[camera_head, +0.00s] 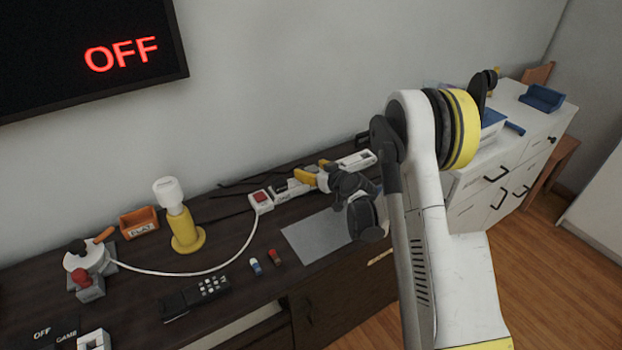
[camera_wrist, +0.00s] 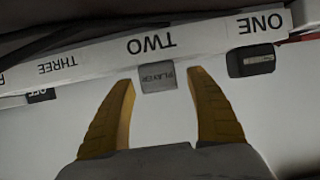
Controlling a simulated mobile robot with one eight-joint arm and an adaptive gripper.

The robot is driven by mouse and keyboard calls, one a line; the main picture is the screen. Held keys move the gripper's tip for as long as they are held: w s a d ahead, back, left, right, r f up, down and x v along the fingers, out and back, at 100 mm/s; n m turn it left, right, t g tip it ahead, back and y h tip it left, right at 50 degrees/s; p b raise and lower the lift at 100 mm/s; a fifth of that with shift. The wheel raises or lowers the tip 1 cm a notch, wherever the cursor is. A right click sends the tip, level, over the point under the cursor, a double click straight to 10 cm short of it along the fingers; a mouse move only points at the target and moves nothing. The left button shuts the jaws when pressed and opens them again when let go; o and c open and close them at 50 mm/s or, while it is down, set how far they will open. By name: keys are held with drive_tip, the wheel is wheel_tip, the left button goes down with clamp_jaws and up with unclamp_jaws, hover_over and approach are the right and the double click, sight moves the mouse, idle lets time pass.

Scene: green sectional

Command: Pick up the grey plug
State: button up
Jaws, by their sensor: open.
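The grey plug (camera_wrist: 157,79), marked PLAYER, sits at the power strip (camera_wrist: 210,33) beside the label TWO in the wrist view. My gripper (camera_wrist: 161,76) is open, its yellow fingertips on either side of the plug, with a visible gap on each side. In the head view my gripper (camera_head: 309,170) is over the strip (camera_head: 356,160) on the dark desk, and I cannot make out the grey plug there. A black plug (camera_wrist: 251,61) sits at ONE, right of my right finger. A dark plug (camera_wrist: 41,95) shows near THREE, partly hidden.
The strip's red switch (camera_head: 260,197) is at its left end, with a white cable running left. The TV (camera_head: 90,50) reads OFF. A white cabinet (camera_head: 530,125) is at right.

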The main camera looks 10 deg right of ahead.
drive_tip(key=shift+r, duration=0.1)
drive_tip(key=c, duration=1.3)
